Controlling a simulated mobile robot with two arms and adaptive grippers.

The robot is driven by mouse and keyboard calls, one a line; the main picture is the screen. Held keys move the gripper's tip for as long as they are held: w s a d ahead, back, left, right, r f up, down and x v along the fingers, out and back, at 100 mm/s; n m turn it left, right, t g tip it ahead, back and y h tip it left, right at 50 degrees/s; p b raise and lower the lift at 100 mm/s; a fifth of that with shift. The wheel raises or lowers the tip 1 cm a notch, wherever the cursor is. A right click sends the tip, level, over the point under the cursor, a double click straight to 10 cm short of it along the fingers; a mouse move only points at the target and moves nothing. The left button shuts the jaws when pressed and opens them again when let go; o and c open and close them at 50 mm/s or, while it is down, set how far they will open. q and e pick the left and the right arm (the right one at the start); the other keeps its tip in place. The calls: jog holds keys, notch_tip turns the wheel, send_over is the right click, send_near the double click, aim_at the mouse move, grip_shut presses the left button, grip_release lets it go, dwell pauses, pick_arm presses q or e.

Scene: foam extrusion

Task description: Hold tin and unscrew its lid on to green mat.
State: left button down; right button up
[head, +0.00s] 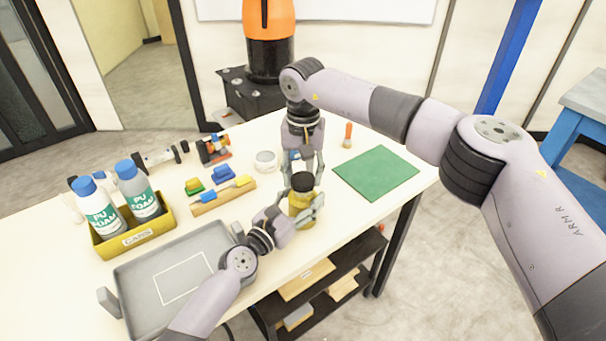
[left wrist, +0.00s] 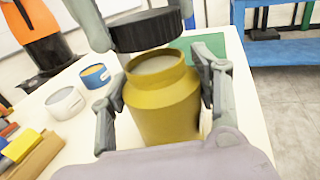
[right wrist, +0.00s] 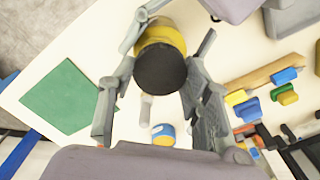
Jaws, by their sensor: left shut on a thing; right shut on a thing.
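The yellow tin (head: 301,210) stands upright near the table's front edge. My left gripper (head: 306,208) is shut around its body, one finger on each side in the left wrist view (left wrist: 162,95). The black lid (head: 302,182) is off the tin. The left wrist view shows the lid (left wrist: 147,30) just above the tin's open mouth (left wrist: 157,64), with a gap between them. My right gripper (head: 303,172) is shut on the lid from above; the lid (right wrist: 160,68) covers part of the tin in the right wrist view. The green mat (head: 376,173) lies flat and bare at the right.
A white round container (head: 265,161) and a brush (head: 347,136) stand behind. A blue-banded tin (left wrist: 95,76) is close behind the held tin. Coloured clamps on a wooden strip (head: 224,197), a grey tray (head: 133,266) and a yellow bottle crate (head: 107,249) lie left.

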aim_at(303, 178)
jog(key=shift+r, duration=2.05)
pick_arm(q)
jog(key=shift+c, duration=2.3)
grip_release()
